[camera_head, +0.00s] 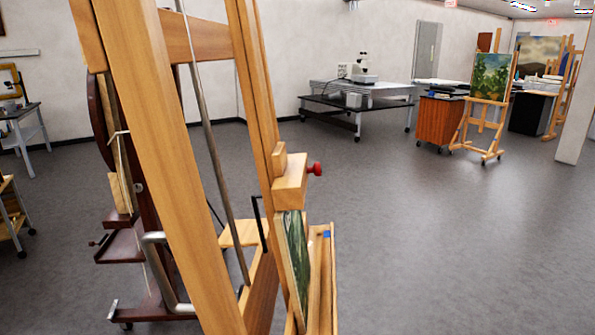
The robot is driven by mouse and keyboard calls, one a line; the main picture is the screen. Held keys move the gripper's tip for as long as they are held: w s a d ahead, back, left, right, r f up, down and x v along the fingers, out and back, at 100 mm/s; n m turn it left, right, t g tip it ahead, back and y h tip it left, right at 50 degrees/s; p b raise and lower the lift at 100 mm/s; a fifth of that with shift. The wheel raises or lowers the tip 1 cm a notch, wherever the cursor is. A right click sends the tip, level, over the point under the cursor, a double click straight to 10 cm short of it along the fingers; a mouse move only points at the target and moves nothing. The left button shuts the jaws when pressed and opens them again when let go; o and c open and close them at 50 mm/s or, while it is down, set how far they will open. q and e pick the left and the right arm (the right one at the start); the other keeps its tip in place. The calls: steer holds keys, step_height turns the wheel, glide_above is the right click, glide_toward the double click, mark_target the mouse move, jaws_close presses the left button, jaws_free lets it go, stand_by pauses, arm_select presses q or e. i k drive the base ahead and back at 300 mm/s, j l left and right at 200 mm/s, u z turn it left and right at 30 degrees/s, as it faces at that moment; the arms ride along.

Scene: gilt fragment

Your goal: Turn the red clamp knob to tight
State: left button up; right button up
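The red clamp knob (315,169) sticks out to the right from a wooden clamp block (291,184) on a large wooden easel (165,150) close in front of me. The knob is small and round on a short stem. The view does not show whether it is tight or loose. A painting (297,255) stands under the block and is seen nearly edge-on. Neither of my grippers is in view.
A dark wooden easel-like stand (140,215) is behind the near easel on the left. A black wheeled table (357,105) and a smaller easel with a green painting (491,76) stand farther back. The grey floor (450,240) at right is clear.

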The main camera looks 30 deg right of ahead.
mark_target(316, 169)
steer(key=l+z, duration=0.1)
steer(key=z, duration=0.25)
steer(key=l+z, duration=0.1)
steer(key=z, duration=0.65)
steer(key=i+l, duration=0.05)
